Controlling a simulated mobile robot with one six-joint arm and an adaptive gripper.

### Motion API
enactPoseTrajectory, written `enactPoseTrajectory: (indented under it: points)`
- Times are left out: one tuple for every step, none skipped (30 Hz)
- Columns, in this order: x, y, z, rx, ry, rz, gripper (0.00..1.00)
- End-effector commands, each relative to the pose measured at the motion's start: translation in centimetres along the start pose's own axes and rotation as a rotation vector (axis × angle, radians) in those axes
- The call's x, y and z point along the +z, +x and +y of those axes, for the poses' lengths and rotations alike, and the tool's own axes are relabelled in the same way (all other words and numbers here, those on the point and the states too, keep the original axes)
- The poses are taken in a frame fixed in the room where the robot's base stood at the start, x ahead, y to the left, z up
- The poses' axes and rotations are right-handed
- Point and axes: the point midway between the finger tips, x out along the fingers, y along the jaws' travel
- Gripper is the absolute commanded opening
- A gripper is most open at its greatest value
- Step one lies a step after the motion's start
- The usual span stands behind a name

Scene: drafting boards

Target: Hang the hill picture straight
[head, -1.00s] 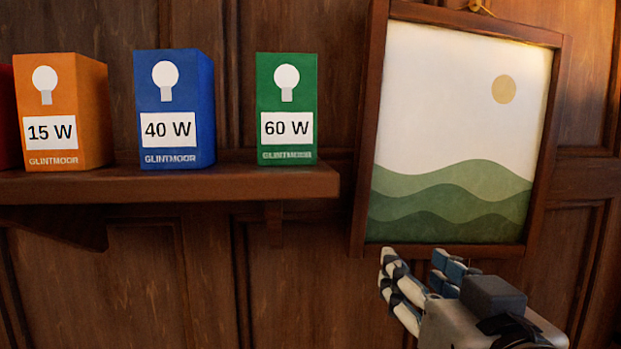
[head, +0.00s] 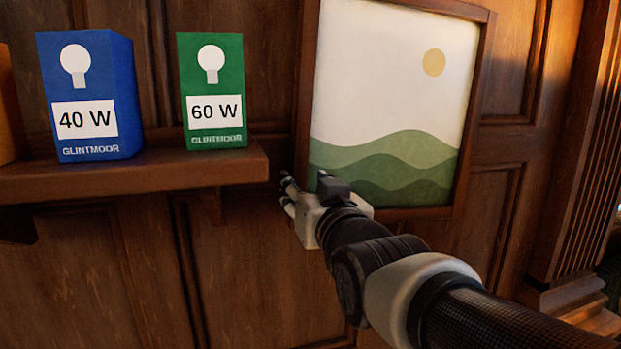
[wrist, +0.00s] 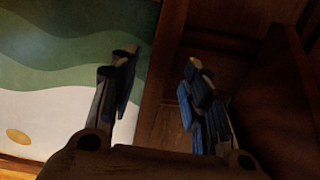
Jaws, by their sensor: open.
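The hill picture (head: 385,95) hangs on the wall right of the shelf, with green hills, a pale sky and a tan sun in a brown wooden frame. Its top edge slopes down to the right and its sides lean right at the top; the angled view hides how much is real tilt. My gripper (head: 287,192) is open and empty at the frame's lower left side. In the wrist view the picture (wrist: 65,60) appears upside down. The frame's side bar passes between my open fingers (wrist: 160,62) there; I cannot tell whether they touch it.
The wooden shelf (head: 130,178) ends close to the left of the picture and my gripper. It bears a blue 40 W box (head: 92,95) and a green 60 W box (head: 212,90). A fluted pilaster (head: 588,150) stands at the right.

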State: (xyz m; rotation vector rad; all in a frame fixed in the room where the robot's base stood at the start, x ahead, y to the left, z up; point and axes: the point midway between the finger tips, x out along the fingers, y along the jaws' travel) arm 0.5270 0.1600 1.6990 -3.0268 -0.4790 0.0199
Motion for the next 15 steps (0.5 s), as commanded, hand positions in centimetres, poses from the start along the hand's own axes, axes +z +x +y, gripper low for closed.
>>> enactPoseTrajectory:
  points:
    - [-0.1,0.8,0.0,0.000,0.000,-0.001,0.43]
    - [-0.1,1.1,0.0,0.000,0.000,-0.001,0.43]
    - [-0.1,1.5,0.0,0.000,0.000,-0.001,0.43]
    - [-0.1,1.8,0.0,0.000,0.000,-0.001,0.43]
    - [0.0,2.0,0.0,0.000,0.000,-0.001,0.43]
    - [-0.1,2.2,0.0,0.000,0.000,0.000,0.43]
    - [-0.1,2.4,0.0,0.000,0.000,0.000,0.43]
    - [-0.1,2.5,0.0,0.000,0.000,0.000,0.43]
    - [0.0,2.6,0.0,0.000,0.000,0.000,0.43]
    - [0.0,2.6,0.0,0.000,0.000,0.000,0.43]
    - [0.0,2.6,0.0,0.000,0.000,0.000,0.43]
    - [0.0,2.6,0.0,0.000,0.000,0.000,0.43]
    - [0.0,2.6,0.0,0.000,0.000,0.000,0.43]
    - [0.0,2.6,0.0,0.000,0.000,0.000,0.43]
    - [0.0,2.6,0.0,0.000,0.000,0.000,0.43]
